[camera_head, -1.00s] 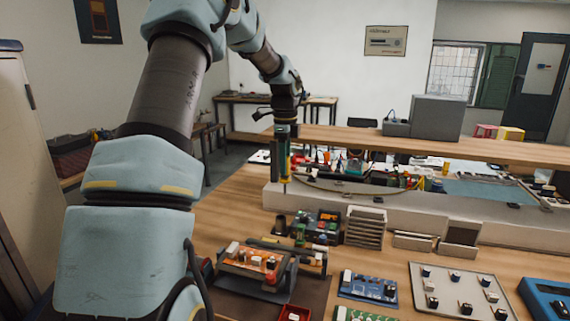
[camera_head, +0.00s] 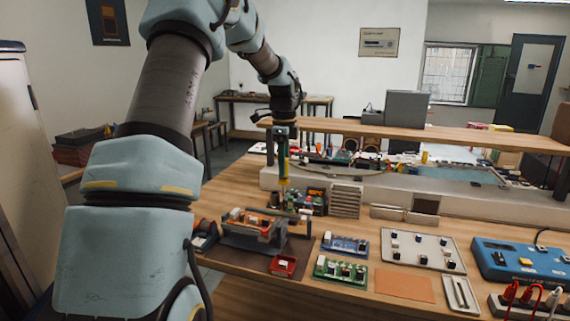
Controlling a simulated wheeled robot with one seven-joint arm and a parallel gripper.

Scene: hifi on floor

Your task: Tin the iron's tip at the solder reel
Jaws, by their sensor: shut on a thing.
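My gripper (camera_head: 282,134) is at the end of my arm, pointing down over the workbench (camera_head: 225,193). It is shut on the soldering iron (camera_head: 283,163), which has a green and yellow handle and hangs upright. The iron's thin tip points down just above or in front of the parts behind the board holder (camera_head: 240,238); its exact height is hard to tell. A small dark, rounded item with some blue (camera_head: 205,234) sits at the bench's left edge; it may be the solder reel, but it is too small to be sure.
A red tray (camera_head: 283,266), green board (camera_head: 340,270), blue board (camera_head: 345,244) and parts tray (camera_head: 420,237) lie across the front. A blue power unit (camera_head: 520,262) is at the right. A raised wooden shelf (camera_head: 430,133) spans the back. An orange mat (camera_head: 404,285) is bare.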

